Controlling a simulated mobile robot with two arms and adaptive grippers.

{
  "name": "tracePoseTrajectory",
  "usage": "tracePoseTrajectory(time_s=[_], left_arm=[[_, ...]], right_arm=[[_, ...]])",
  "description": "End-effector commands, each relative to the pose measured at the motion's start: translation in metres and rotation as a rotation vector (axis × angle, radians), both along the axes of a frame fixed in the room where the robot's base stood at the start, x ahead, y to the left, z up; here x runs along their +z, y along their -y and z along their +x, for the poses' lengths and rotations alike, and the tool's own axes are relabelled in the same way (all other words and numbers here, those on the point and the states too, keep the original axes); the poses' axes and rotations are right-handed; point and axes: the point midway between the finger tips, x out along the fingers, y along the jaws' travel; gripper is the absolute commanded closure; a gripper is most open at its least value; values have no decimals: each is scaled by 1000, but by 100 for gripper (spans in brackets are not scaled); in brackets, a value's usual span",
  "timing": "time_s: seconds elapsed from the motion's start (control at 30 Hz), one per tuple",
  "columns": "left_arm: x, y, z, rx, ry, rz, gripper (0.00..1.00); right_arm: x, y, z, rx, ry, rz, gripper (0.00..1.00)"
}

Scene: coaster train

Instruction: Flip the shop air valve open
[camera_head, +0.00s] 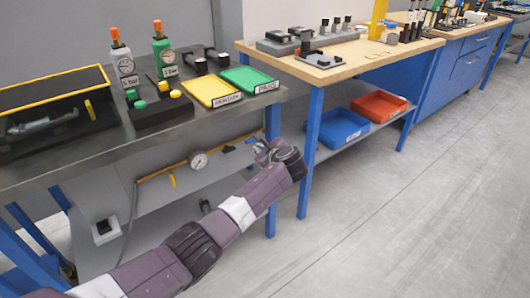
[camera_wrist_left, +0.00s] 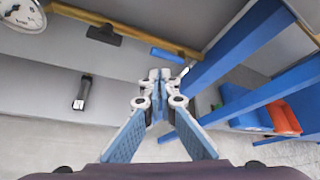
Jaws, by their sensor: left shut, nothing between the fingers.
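A yellow air pipe (camera_head: 160,173) runs along the back under the dark bench; it also shows in the left wrist view (camera_wrist_left: 125,26). On it are a round gauge (camera_head: 199,159), a hanging yellow tab and a black fitting (camera_wrist_left: 103,34). A blue lever (camera_wrist_left: 168,54), seemingly the valve handle, lies roughly along the pipe; it shows small in the head view (camera_head: 250,140). My left gripper (camera_head: 262,148) is shut and empty, just right of the lever. In the left wrist view its fingertips (camera_wrist_left: 160,75) are below the lever; contact cannot be told. My right gripper is not in view.
A blue bench leg (camera_head: 271,185) stands close by my left gripper. Blue bin (camera_head: 342,127) and red bin (camera_head: 379,105) sit on the neighbouring bench's shelf. Yellow and green trays lie on the benchtop above.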

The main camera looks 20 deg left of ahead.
Motion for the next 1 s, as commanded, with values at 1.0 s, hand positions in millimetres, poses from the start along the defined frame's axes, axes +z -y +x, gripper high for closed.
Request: tracePoseTrajectory(time_s=[1.0], left_arm=[[23,32,-43,0,-5,-3,100]], right_arm=[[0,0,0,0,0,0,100]])
